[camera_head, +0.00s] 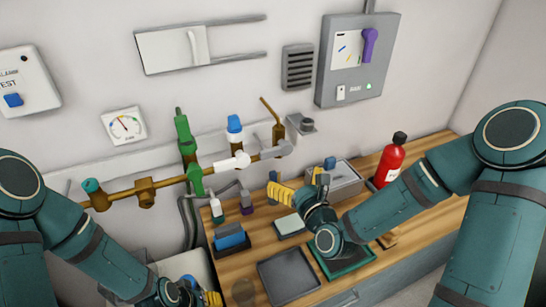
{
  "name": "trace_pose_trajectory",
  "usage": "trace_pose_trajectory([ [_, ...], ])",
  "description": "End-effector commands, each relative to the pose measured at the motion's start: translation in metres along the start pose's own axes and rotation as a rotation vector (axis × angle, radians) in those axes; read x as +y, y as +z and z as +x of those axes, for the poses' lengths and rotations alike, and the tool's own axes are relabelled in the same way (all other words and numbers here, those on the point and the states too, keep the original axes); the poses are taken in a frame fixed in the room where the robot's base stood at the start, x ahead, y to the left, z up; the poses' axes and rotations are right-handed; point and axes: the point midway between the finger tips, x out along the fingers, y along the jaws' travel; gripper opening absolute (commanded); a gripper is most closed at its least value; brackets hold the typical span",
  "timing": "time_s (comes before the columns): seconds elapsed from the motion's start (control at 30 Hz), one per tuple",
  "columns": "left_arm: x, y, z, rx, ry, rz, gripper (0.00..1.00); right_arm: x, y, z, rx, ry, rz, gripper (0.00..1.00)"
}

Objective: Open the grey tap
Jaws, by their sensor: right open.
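A pale grey tap lever (278,150) lies along the right end of the brass pipe on the wall. It is small, so its exact setting is hard to read. A white lever (238,160) under a blue-topped fitting and a green tap (185,135) sit further left on the pipe. My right gripper (296,184) is open and empty, below and to the right of the grey lever and apart from it. Its yellow fingers are over the back of the bench. My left gripper (211,297) shows only partly at the bottom edge, and its jaws are unclear.
The wooden bench (240,236) holds a grey bin (346,183), a red bottle (388,164), a dark tray (288,277) and a green tray (342,265). A gauge (124,126) and a grey box with a purple handle (369,44) are on the wall.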

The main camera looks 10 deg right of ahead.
Motion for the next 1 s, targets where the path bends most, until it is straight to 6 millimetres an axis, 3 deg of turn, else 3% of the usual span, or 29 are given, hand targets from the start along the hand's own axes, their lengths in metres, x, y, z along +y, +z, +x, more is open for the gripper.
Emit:
trace_pose_trajectory([
  [0.03, -0.004, 0.002, 0.011, -0.001, -0.001, 0.0, 0.47, 0.0, -0.004, 0.002, -0.004, -0.001, -0.002, 1.0],
  [0.33, -0.015, 0.007, 0.046, -0.004, -0.007, 0.001, 0.47, 0.002, -0.002, 0.011, -0.005, -0.001, 0.002, 1.0],
  [0.7, -0.012, 0.005, 0.036, -0.001, -0.007, 0.001, 0.47, 0.003, 0.002, 0.086, -0.001, 0.0, 0.006, 1.0],
  [1.0, -0.011, 0.004, 0.035, 0.0, -0.007, 0.001, 0.47, 0.002, 0.002, 0.118, -0.001, -0.001, 0.005, 1.0],
])
